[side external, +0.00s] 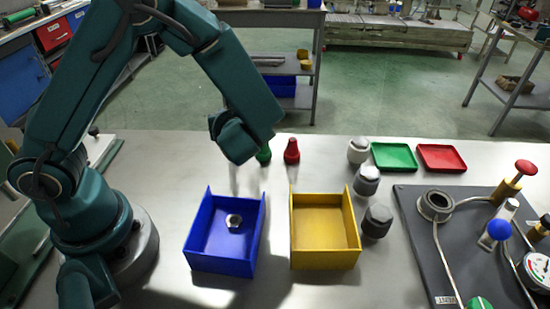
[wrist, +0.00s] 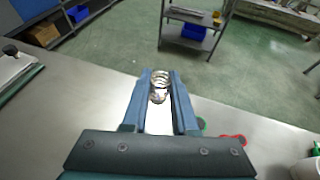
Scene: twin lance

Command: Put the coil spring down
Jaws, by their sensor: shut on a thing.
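The coil spring (wrist: 160,77) is a shiny metal coil. In the wrist view it sits between the tips of my gripper (wrist: 159,85), which is shut on it. The spring appears raised above the table, with floor and the table's far edge behind it. In the side view my wrist hangs over the back of the table, behind the blue bin, and I cannot make out the spring or the fingertips there.
A blue bin (side external: 194,235) holds a hex nut (side external: 233,222). An empty yellow bin (side external: 325,259) stands to its right. Red (side external: 291,151) and green (side external: 264,155) pieces stand behind. Several grey-capped pieces (side external: 367,180) stand right of the yellow bin, before a dark fixture board (side external: 440,255).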

